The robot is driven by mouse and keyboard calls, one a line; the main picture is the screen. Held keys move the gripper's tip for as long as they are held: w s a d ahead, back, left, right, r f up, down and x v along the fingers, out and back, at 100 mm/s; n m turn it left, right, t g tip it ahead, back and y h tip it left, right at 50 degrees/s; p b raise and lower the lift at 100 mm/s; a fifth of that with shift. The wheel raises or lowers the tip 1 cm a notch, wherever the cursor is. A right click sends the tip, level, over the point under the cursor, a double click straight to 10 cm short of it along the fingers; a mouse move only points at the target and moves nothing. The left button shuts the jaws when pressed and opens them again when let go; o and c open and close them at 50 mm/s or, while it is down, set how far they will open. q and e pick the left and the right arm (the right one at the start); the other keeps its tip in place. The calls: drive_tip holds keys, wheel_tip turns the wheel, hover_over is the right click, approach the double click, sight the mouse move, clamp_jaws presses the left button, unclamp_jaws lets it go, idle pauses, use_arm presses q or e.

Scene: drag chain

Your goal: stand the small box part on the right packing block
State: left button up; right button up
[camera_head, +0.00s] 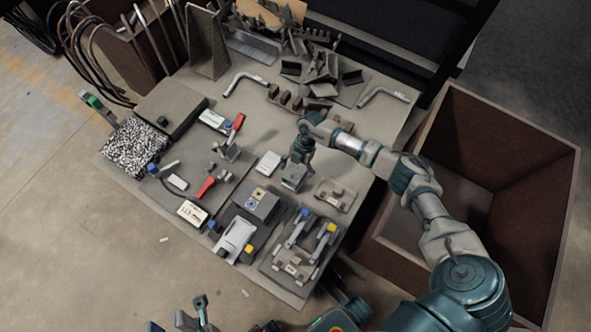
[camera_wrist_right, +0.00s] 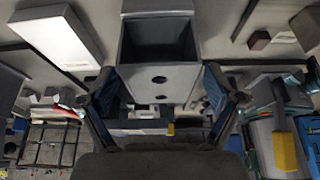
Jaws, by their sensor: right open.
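The small box part (camera_wrist_right: 158,82) is a grey box with an open cavity and two round holes in its near face. It lies between the two fingers of my right gripper (camera_wrist_right: 160,100) in the wrist view, with the fingers spread at its sides. In the head view my right gripper (camera_head: 301,158) points down just above the grey box (camera_head: 293,178). Contact between fingers and box cannot be told. A pale block (camera_head: 269,163) lies left of the box; I cannot tell which piece is the right packing block. My left gripper (camera_head: 192,318) is partly cut off at the bottom edge.
A fixture plate (camera_head: 334,196) lies right of the box. A larger grey block (camera_head: 255,205) and clamps with blue and yellow tips (camera_head: 300,240) stand nearer. Metal brackets (camera_head: 320,70) crowd the back. A deep brown bin (camera_head: 500,130) stands right of the table.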

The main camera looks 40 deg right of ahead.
drive_tip(key=shift+d+r, duration=0.1)
drive_tip(key=v, duration=1.1)
drive_tip(key=shift+r, duration=0.25)
drive_tip(key=shift+w+d, duration=0.1)
